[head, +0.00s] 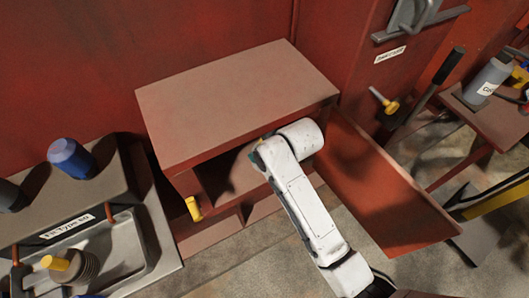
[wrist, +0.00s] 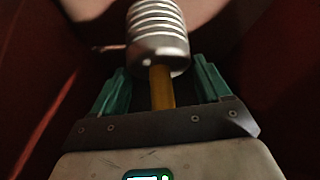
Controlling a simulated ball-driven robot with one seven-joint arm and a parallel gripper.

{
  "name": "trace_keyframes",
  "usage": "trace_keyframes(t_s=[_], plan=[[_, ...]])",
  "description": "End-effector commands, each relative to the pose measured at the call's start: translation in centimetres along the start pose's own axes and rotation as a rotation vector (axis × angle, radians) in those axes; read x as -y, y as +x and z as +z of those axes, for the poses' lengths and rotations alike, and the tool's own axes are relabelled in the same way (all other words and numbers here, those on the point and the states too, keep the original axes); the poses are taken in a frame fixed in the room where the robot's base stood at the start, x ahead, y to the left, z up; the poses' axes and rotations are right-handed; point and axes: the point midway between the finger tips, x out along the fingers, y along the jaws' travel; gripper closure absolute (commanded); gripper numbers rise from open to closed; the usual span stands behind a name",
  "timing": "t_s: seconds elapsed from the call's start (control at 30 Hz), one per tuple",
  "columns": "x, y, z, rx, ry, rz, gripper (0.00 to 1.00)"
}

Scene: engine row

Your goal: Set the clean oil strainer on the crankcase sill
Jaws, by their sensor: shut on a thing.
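In the wrist view my gripper (wrist: 162,84) is shut on the yellow handle (wrist: 162,88) of a ribbed, shiny metal strainer (wrist: 158,30). The strainer points away from the gripper; its far end is cut off by the frame. In the head view my white arm reaches into the dark opening of the red crankcase housing (head: 235,95), under its top. The gripper and held strainer are hidden there. The sill is mostly hidden by shadow and my arm. In the wrist view a pale surface lies beyond the strainer; contact with it cannot be told.
A red door (head: 390,195) hangs open right of the opening. A yellow knob (head: 193,208) sits at its lower left. At left, a bench tray (head: 125,255) holds another ribbed strainer with a yellow handle (head: 55,263); a blue-capped item (head: 72,158) stands behind. A side table (head: 505,118) holds a grey bottle (head: 487,82).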

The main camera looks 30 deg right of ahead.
Motion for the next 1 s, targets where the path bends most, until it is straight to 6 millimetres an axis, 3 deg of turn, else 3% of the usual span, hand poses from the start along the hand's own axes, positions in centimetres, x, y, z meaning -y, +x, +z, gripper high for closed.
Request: trace_keyframes(t_s=[0.1, 0.4, 0.77, 0.8, 1.0], plan=[[0.0, 0.4, -0.4, 0.000, 0.000, 0.000, 0.86], [0.0, 3.1, 1.5, 0.001, -0.001, 0.000, 0.86], [0.0, 3.4, 1.7, -0.001, 0.000, 0.001, 0.86], [0.0, 3.4, 1.7, 0.001, 0.000, 0.000, 0.21], [0.0, 3.4, 1.7, 0.001, -0.001, 0.000, 0.02]])
